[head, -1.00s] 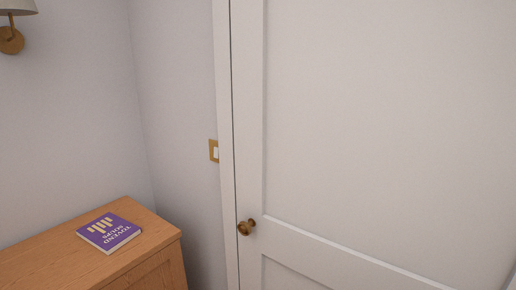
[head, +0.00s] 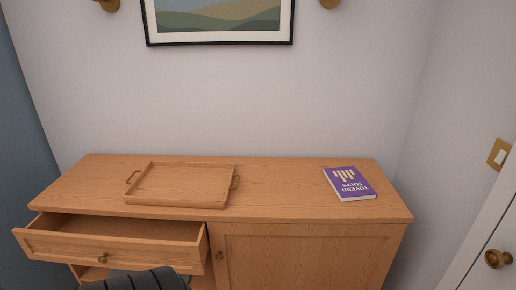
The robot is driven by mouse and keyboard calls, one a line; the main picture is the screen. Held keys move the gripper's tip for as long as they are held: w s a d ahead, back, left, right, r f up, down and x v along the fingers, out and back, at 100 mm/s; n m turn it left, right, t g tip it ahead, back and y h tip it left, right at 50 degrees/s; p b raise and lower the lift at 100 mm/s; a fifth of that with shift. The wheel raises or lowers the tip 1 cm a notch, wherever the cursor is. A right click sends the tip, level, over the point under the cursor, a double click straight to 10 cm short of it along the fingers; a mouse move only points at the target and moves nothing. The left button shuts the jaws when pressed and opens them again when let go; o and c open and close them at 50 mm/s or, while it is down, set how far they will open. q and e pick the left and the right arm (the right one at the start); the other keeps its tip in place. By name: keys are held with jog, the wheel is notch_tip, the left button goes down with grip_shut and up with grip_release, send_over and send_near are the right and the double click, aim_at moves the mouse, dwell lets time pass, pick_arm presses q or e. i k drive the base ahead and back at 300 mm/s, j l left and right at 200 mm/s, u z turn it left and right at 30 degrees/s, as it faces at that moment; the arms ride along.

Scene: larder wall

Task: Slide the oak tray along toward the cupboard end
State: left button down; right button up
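The oak tray (head: 180,184) lies flat on the left half of the oak sideboard top (head: 285,190), above the drawer. It is shallow and rectangular, with a brass handle at each short end, and looks empty. The sideboard's cupboard door (head: 300,258) is below the right half of the top. Neither of my grippers can be made out in the head view, and nothing touches the tray.
A purple book (head: 349,183) lies near the right end of the top. Bare wood lies between tray and book. The drawer (head: 110,246) at the left stands open and looks empty. A dark ridged shape (head: 140,281), not identifiable, is at the bottom edge.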

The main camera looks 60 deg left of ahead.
aim_at(195, 185)
jog(key=k+j+u, duration=0.15)
jog(key=u, duration=2.15)
jog(key=i+l, duration=0.1)
jog(key=i, duration=0.3)
jog(key=i+l+u, duration=0.1)
jog(key=i, duration=0.25)
